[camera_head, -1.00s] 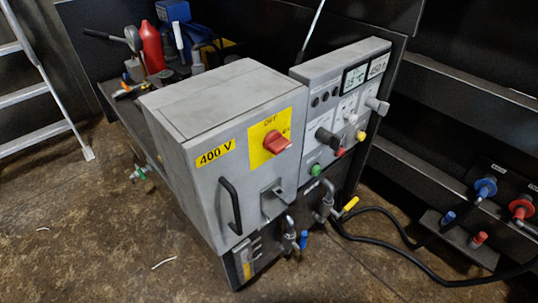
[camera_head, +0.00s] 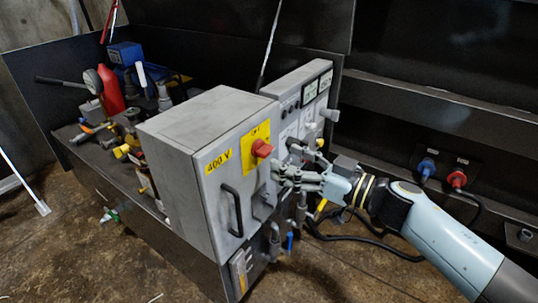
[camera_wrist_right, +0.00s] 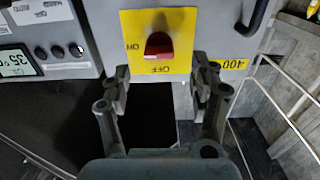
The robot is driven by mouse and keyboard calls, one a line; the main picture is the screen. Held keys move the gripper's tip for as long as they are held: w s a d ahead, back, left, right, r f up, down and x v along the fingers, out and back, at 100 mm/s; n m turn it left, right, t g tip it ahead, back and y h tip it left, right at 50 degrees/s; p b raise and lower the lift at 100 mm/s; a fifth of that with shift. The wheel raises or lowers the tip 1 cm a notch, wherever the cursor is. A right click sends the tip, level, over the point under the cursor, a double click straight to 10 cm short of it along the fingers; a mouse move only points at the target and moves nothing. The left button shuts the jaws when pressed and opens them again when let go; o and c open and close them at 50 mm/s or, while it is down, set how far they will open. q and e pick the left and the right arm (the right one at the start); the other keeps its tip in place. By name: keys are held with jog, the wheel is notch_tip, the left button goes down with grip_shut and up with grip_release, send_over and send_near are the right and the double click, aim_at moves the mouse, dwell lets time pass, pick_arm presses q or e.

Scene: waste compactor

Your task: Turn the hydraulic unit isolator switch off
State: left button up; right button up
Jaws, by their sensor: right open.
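The isolator switch is a red knob (camera_head: 262,148) on a yellow plate (camera_head: 250,158), on the front of a grey box marked 400 V. The plate's OFF mark is at the top and its ON mark at the right side in the earlier head view. In the wrist view the knob (camera_wrist_right: 159,46) and plate (camera_wrist_right: 178,20) appear upside down, with the knob between the lines of the two fingers. My right gripper (camera_head: 282,168) is open just in front of the box, right of and below the knob; it also shows in the wrist view (camera_wrist_right: 163,82). No contact is visible.
A panel with displays (camera_head: 310,88) stands to the right. Valves with a blue lever (camera_head: 290,242) are below.

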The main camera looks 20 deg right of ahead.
aim_at(270, 153)
jog(key=x, duration=0.4)
jog(key=shift+w+a+f+b, duration=0.1)
jog(key=shift+w+b, duration=0.05)
jog(key=shift+b, duration=0.2)
jog(key=shift+w+a, duration=0.3)
jog(key=shift+w, duration=0.05)
pick_arm(q)
jog(key=shift+s+a+f, duration=0.4)
jog(key=shift+s+a, duration=0.2)
jog(key=shift+s, duration=0.2)
jog(key=shift+w, duration=0.1)
pick_arm(e)
jog(key=c, duration=1.2)
